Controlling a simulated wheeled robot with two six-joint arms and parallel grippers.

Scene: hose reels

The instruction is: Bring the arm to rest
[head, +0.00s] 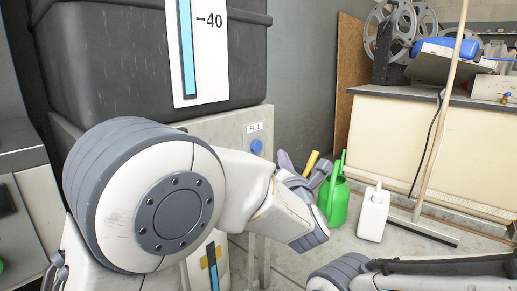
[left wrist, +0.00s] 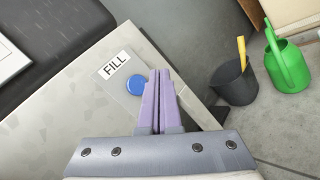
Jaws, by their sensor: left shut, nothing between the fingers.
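My left arm (head: 175,205) fills the lower left and middle of the head view, bent and reaching toward the grey cabinet. My left gripper (head: 285,160) shows partly behind its own wrist, with its purple fingertips near the blue FILL button. In the left wrist view the gripper (left wrist: 160,76) is shut with nothing between its fingers. The fingertips appear just right of the blue button (left wrist: 137,85) on the panel; I cannot tell whether they touch it. My right arm (head: 420,272) enters at the lower right; its gripper is out of view.
A dark tank (head: 130,50) with a level gauge (head: 201,45) stands above the grey cabinet. A green watering can (left wrist: 287,62), a dark bucket (left wrist: 235,82) and a white jug (head: 373,215) stand on the floor. A broom leans by the counter (head: 470,150). Floor between is clear.

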